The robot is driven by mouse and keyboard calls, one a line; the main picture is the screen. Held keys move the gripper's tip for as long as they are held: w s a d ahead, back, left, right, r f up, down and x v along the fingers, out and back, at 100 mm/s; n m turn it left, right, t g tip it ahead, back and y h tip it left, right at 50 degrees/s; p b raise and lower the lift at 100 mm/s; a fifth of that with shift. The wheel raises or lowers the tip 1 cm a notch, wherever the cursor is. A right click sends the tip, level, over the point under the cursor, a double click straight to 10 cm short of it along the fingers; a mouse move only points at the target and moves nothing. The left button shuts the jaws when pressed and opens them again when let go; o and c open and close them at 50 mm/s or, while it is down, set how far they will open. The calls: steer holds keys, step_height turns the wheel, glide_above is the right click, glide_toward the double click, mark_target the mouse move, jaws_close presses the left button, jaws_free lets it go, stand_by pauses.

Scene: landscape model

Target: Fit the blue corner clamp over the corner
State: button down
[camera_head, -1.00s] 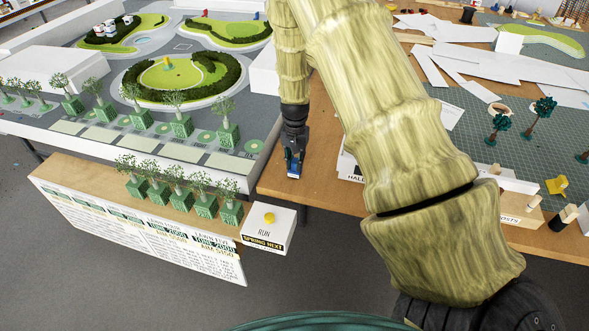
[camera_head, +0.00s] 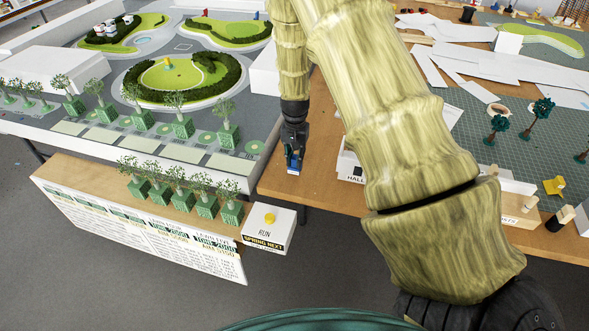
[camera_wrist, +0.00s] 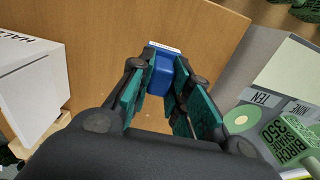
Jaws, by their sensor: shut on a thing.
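The blue corner clamp (camera_wrist: 160,74) sits between the teal fingers of my gripper (camera_wrist: 158,92) in the wrist view, and the gripper is shut on it. A thin white strip (camera_wrist: 163,47) shows just beyond the clamp, against the brown wooden tabletop. In the head view my gripper (camera_head: 293,153) points down above the left part of the wooden table (camera_head: 325,185), near the edge of the landscape model (camera_head: 260,140). The clamp is small and partly hidden by the fingers there. I cannot tell which corner is meant, or whether the clamp touches the table.
A white box (camera_head: 349,165) stands just right of my gripper; it also shows in the wrist view (camera_wrist: 32,85). Wood between gripper and table edge is clear.

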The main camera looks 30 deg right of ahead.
steer(key=shift+r+p, duration=0.7)
steer(key=shift+r, duration=0.5)
